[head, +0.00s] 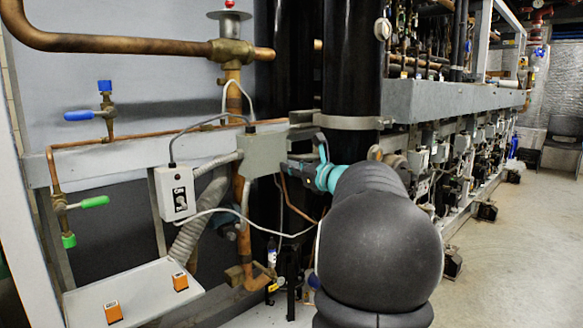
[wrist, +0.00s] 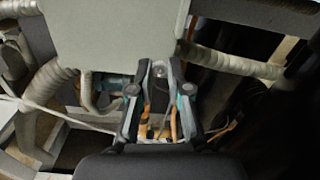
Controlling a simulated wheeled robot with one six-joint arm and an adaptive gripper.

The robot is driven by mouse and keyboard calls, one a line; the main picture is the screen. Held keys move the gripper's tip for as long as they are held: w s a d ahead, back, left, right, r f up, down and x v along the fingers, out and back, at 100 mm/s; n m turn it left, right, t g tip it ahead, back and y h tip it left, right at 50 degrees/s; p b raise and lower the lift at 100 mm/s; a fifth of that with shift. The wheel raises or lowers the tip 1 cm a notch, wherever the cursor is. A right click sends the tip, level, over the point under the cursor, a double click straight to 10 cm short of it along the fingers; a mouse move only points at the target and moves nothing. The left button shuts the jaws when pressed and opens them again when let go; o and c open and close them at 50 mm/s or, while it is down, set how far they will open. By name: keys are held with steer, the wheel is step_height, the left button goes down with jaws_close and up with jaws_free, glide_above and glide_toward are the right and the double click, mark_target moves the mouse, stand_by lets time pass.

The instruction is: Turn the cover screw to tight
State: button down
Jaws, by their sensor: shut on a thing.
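The grey junction box (head: 262,155) is on the rack, left of my gripper (head: 292,164) in the head view. It fills the upper middle of the wrist view (wrist: 110,35). My gripper also shows in the wrist view (wrist: 158,88), its fingers at the lower edge of the box. It is shut on a small grey part at the box, which I take to be the cover screw (wrist: 159,71). The screw is mostly hidden by the fingers, and in the head view I cannot make it out. How tight it is cannot be told.
A white switch box (head: 175,193) with a cable hangs left of the junction box. Ribbed conduits (wrist: 52,80) run close to the box. Black vertical cylinders (head: 350,60) stand behind my arm. A white panel with orange switches (head: 130,290) is low left. The floor (head: 520,250) at right is clear.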

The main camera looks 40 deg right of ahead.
steer(key=c, duration=1.1)
jaws_free()
steer(key=shift+d, duration=0.1)
steer(key=s, duration=1.2)
steer(key=shift+d, duration=0.35)
